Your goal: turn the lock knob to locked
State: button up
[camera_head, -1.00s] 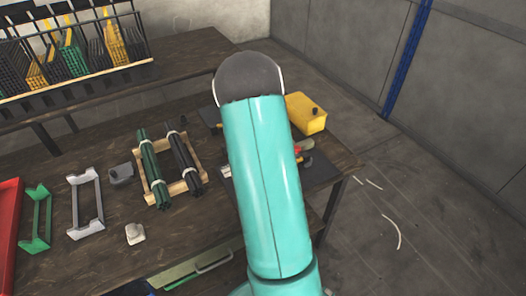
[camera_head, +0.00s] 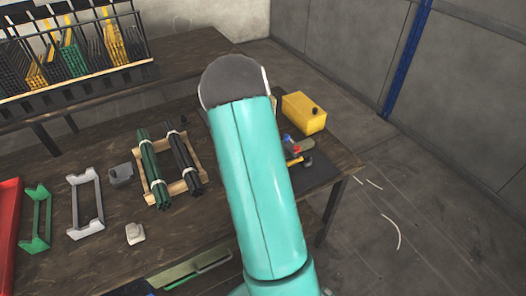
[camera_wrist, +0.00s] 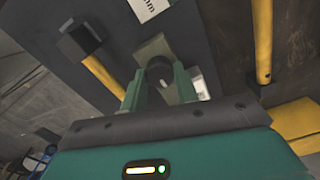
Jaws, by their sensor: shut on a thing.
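In the wrist view a dark round knob (camera_wrist: 158,66) sits in front of a beige-grey plate on a dark panel (camera_wrist: 82,17). My gripper (camera_wrist: 158,82) has its two green fingers on either side of the knob and is shut on it. The fingers partly cover the knob, and I cannot tell from its face which way it is set. In the head view my teal arm hides the gripper and the knob.
In the wrist view a yellow handle with a black head (camera_wrist: 78,40) is at left and a yellow bar (camera_wrist: 263,45) at right. The head view shows a yellow box (camera_head: 303,113) on the workbench (camera_head: 95,262) and a rack of rods (camera_head: 172,185).

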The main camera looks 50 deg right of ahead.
jog(key=o, duration=1)
jog(key=shift+r, duration=0.1)
notch_tip(320, 180, up, 14)
jog(key=shift+f, duration=0.2)
jog(key=shift+a, duration=0.1)
